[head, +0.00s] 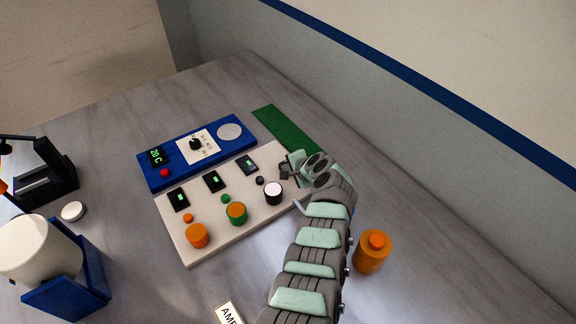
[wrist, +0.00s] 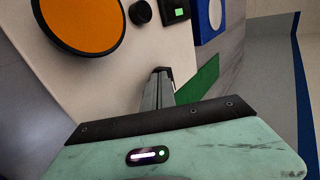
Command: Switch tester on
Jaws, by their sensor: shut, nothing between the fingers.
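A blue unit (head: 157,181) lies across the back of the table with a green "20 C" display (head: 156,156), a red button (head: 164,173), a black dial (head: 195,144) on a white label and a pale disc (head: 229,131). In front is a beige panel (head: 222,249) with three lit displays and round orange, green and black-sided caps beside small buttons. Neither carries a readable tester name. My gripper (head: 285,172) is shut and empty at the panel's right side, near the black-sided cap (head: 273,193). In the wrist view its fingers (wrist: 158,88) point towards the panel, beside a small black button (wrist: 144,12).
A green strip (head: 285,128) lies behind my gripper. At left are a black device (head: 45,178), a white disc (head: 72,211) and a white cylinder in a blue holder (head: 67,290). A wall runs along the right.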

